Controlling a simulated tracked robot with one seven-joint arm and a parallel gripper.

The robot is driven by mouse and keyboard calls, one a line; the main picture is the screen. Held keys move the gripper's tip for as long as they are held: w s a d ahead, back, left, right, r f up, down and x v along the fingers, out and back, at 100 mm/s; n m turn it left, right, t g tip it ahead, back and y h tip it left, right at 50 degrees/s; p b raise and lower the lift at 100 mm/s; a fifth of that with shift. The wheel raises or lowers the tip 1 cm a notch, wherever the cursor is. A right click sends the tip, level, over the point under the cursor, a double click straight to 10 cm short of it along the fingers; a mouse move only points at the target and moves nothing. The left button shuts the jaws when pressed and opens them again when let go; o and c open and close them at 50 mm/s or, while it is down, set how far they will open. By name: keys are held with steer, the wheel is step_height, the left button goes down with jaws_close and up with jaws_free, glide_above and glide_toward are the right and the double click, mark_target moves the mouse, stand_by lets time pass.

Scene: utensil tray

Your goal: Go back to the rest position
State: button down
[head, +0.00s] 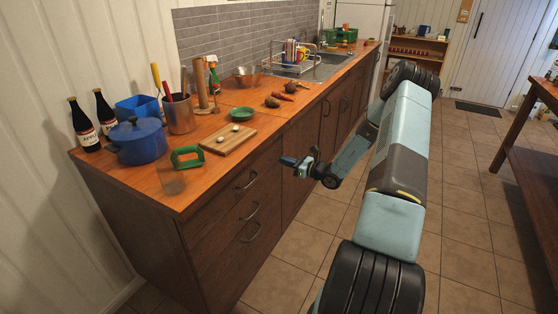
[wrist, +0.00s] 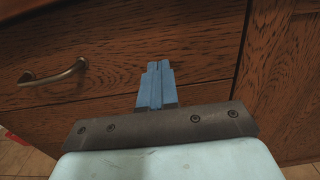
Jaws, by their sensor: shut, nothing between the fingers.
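My gripper (head: 291,162) is at the end of my bent arm, in front of the wooden cabinet (head: 262,232) and lower than the edge of the worktop. In the wrist view its blue fingers (wrist: 157,84) are together with nothing between them. They point at the brown drawer fronts (wrist: 205,45). A metal drawer handle (wrist: 52,73) is to their left, apart from them. How far the fingertips are from the wood is hard to tell.
A wooden table (head: 525,150) stands at right. Tiled floor (head: 465,200) lies clear between.

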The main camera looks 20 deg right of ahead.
steer(key=v, duration=0.8)
steer(key=s+a+r+n+g+h, duration=0.1)
steer(key=s+a+r+n+g, duration=0.65)
steer(key=r, duration=0.45)
steer(key=s+a+r+n+g+h, duration=0.1)
steer(key=s+a+r+n+g, duration=0.45)
steer(key=a+r+n, duration=0.45)
steer(key=s+r+n+t+h, duration=0.2)
steer(key=s+r+n+h, duration=0.2)
steer(key=s+r, duration=0.4)
steer(key=s+r+n+t+h, duration=0.2)
steer(key=s+r+n+h, duration=0.3)
steer(key=s+r, duration=0.4)
steer(key=s+a+n, duration=0.1)
steer(key=s, duration=0.6)
steer(key=shift+s+r+t+h, duration=0.15)
steer(key=shift+s+t+h, duration=0.15)
steer(key=shift+s+t, duration=0.1)
